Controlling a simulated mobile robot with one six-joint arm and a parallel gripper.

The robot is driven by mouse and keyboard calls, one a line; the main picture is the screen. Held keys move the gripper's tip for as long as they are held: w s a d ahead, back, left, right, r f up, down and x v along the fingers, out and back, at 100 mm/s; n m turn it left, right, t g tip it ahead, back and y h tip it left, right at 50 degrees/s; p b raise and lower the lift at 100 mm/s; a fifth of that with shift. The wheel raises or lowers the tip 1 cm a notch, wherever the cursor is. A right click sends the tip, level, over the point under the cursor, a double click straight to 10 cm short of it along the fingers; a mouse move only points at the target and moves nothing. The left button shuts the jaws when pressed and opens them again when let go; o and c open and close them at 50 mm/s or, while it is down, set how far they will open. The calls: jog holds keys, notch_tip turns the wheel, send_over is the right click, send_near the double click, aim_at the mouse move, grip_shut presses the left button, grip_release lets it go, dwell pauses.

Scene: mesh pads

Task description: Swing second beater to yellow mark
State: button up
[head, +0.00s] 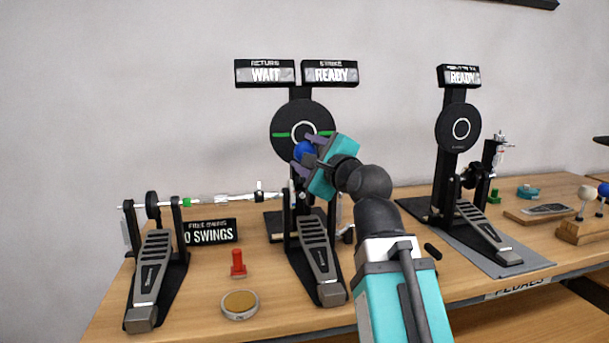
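The blue round beater head (304,151) is at the middle pedal (318,250), in front of the lower part of a black round pad (285,122). The pad has a white ring and a green stripe at each side; I see no yellow mark on it. My gripper (307,153) comes in from the right, tilted, its two fingers above and below the blue head. The head lies between them in the picture; whether they press on it is unclear. The beater's rod is mostly hidden by my gripper.
A second pad (456,137) with a pedal (482,228) stands right.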

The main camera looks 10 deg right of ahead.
jog(key=c, duration=0.9)
jog(key=shift+o, duration=0.2)
jog(key=shift+w+r+p, duration=0.15)
jog(key=shift+r+p, duration=0.05)
jog(key=shift+p, duration=0.5)
jog(key=shift+w+r+g+p, duration=0.2)
jog(key=shift+w+g+p, duration=0.25)
jog(key=shift+p, duration=1.1)
jog(key=shift+w+r+g+p, duration=0.2)
jog(key=shift+w+g+p, duration=0.25)
jog(key=shift+p, duration=1.05)
jog(key=shift+w+p, duration=0.3)
jog(key=shift+p, duration=0.4)
jog(key=shift+w+r+g+p, duration=0.2)
jog(key=shift+g+p, duration=0.1)
jog(key=shift+p, duration=0.3)
jog(key=shift+w+r+m+g+h+p, duration=0.2)
jog(key=shift+w+g+p, duration=0.3)
jog(key=shift+p, duration=1.05)
jog(key=shift+w+r+m+g+h+p, duration=0.15)
jog(key=shift+w+g+p, duration=0.35)
jog(key=shift+p, duration=1)
jog(key=shift+w+f, duration=0.2)
